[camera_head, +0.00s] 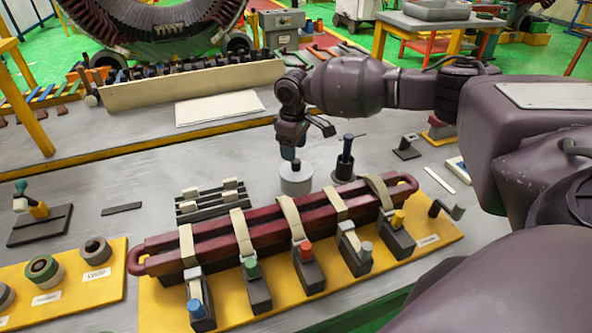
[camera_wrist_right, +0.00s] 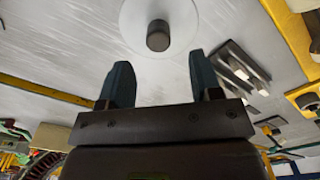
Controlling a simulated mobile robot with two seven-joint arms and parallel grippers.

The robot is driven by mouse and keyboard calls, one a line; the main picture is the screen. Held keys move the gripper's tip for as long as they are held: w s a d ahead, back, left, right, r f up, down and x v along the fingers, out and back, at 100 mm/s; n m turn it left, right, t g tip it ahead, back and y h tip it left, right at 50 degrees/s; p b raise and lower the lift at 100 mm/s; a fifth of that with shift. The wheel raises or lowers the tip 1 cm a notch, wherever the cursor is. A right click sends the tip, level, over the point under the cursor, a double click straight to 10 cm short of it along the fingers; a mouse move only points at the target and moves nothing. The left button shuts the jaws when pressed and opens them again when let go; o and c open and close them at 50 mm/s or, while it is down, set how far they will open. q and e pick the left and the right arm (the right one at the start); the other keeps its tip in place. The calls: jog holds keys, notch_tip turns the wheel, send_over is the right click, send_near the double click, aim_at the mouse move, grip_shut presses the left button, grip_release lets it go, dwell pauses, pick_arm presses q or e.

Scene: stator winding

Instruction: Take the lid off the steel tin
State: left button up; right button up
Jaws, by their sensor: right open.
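The steel tin (camera_head: 296,180) is a short, light grey cylinder standing on the grey bench, behind the dark red coil. Its pale round lid (camera_wrist_right: 180,30) with a dark knob (camera_wrist_right: 158,36) shows at the top of the right wrist view. My right gripper (camera_head: 296,160) points down just above the tin in the head view. In the right wrist view its two blue-grey fingers (camera_wrist_right: 160,85) are apart with nothing between them, and the knob lies beyond their tips. Whether a finger touches the knob is hard to tell in the head view. My left gripper is not in view.
A dark pot with a blue-handled tool (camera_head: 346,160) stands close to the tin's right. The dark red coil (camera_head: 270,232) lies strapped on a yellow board in front. Dark bars with pale blocks (camera_head: 205,203) lie to the left. Bare bench lies behind left.

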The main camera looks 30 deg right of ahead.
aim_at(296, 162)
jog(key=f, duration=0.4)
jog(key=shift+s+d, duration=0.2)
jog(key=shift+s, duration=0.1)
jog(key=shift+f, duration=0.65)
jog(key=c, duration=1)
